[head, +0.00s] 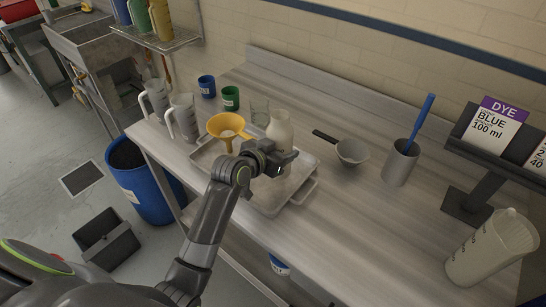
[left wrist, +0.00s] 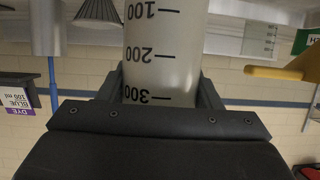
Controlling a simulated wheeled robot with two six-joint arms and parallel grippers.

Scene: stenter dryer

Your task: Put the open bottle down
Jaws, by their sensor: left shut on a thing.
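The open bottle (head: 280,130) is pale and translucent, upright, with no cap visible on its neck. My left gripper (head: 284,163) is shut around its lower body, which the jaws hide in the head view. In the left wrist view the bottle (left wrist: 163,50) stands between the jaws, its 100, 200 and 300 marks upside down in the picture. It is over the grey metal tray (head: 268,209) on the bench; I cannot tell whether its base touches. My right gripper is not in view.
A yellow funnel (head: 226,125) and a clear glass beaker (head: 260,111) stand close by. A handled sieve (head: 351,151), a grey cup with a blue stick (head: 401,163) and a large jug (head: 490,250) are to the right. The bench front right of the tray is clear.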

